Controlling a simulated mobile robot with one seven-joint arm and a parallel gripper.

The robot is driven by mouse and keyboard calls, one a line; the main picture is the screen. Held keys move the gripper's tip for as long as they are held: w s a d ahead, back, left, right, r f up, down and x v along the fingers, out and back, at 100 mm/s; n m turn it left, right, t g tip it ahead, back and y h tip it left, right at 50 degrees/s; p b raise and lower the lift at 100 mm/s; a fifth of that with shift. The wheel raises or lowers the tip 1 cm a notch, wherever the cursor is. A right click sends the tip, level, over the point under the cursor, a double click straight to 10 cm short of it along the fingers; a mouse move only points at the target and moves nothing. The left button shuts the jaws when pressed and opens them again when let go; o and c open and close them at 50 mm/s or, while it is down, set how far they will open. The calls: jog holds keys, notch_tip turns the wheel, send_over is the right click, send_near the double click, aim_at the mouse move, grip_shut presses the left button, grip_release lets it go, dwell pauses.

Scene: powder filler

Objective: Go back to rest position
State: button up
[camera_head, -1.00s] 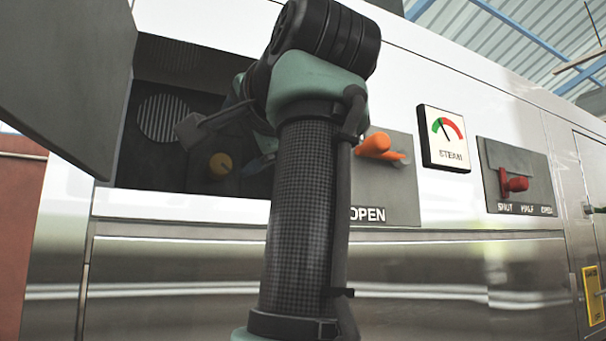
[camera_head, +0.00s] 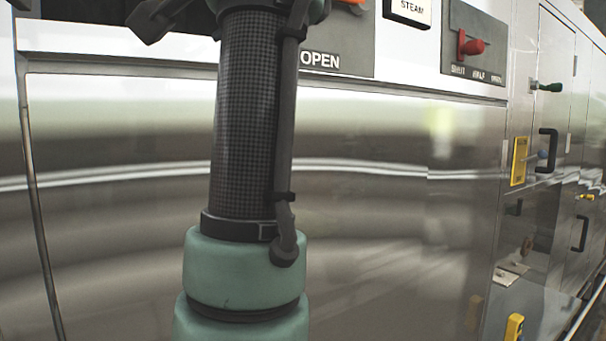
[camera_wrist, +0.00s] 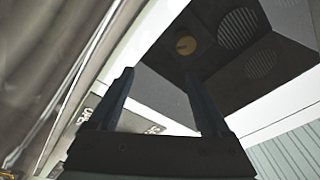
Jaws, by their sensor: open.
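My gripper (camera_wrist: 158,78) shows in the wrist view with its two dark fingers apart and nothing between them. I cannot tell exactly how far the fingers are from the recess. In the head view my arm stands upright left of the middle, in front of the steel machine front (camera_head: 400,210), and my gripper is above the frame.
The "OPEN" panel (camera_head: 345,45) with an orange handle cut off at the top edge is just right of my arm. A red lever (camera_head: 468,44) is further right.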

jog(key=s+d+f+n+t+h+b, duration=0.1)
jog(key=d+f+t+h+b, duration=0.2)
jog(key=f, duration=0.5)
jog(key=s+d+f+n+t+h+b, duration=0.1)
jog(key=d+f+t+b, duration=0.2)
jog(key=f, duration=0.5)
jog(key=s+d+f+n+t+h+b, duration=0.1)
jog(key=s+d+f+t+h+b, duration=0.1)
jog(key=s+f, duration=0.3)
jog(key=s+d+f+n+t+h+b, duration=0.2)
jog(key=s+f, duration=0.4)
jog(key=s, duration=0.5)
jog(key=d+h+b, duration=0.1)
jog(key=d+b, duration=0.1)
jog(key=shift+s+d, duration=0.3)
